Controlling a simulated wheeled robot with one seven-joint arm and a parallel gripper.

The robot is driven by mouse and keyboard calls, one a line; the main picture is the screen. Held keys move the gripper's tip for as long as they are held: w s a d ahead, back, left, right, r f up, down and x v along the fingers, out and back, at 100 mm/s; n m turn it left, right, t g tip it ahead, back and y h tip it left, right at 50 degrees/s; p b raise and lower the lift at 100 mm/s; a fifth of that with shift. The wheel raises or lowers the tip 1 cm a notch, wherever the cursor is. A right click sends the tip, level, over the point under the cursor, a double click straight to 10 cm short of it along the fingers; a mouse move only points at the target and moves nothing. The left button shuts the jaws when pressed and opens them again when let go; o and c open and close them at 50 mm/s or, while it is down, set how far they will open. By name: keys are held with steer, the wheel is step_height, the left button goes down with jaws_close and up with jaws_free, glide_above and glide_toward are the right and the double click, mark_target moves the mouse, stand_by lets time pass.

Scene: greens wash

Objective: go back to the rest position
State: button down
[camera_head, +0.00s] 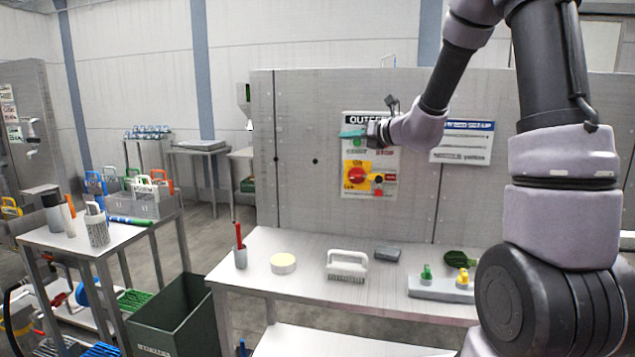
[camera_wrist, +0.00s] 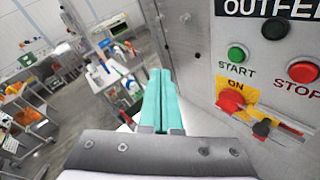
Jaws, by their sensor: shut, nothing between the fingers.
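My gripper (camera_head: 353,133) is raised at the outfeed control panel (camera_head: 386,159) on the grey wall. In the wrist view its two teal fingers (camera_wrist: 161,98) are pressed together with nothing between them. They point past the left side of the panel. The panel carries a green START button (camera_wrist: 237,54), a red STOP button (camera_wrist: 302,71), a black button (camera_wrist: 275,28) and a red rotary switch (camera_wrist: 231,101) on a yellow plate marked ON. In the wrist view the fingers show left of the START button. I cannot tell how far they are from the panel face.

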steer(key=s+a+r+n+g, duration=0.2)
steer(key=s+n+g, duration=0.1)
steer(key=s+n, duration=0.55)
steer(key=s+a+r+n+g, duration=0.2)
steer(key=s+r+n+g, duration=0.1)
steer(key=s+n, duration=0.55)
steer(key=s+d+f+n+h, duration=0.1)
steer(key=s+d+n+h, duration=0.6)
steer(key=s+d+n, duration=0.5)
steer(key=s, duration=0.4)
steer(key=shift+s+d+f+h, duration=0.3)
steer(key=shift+d+h, duration=0.1)
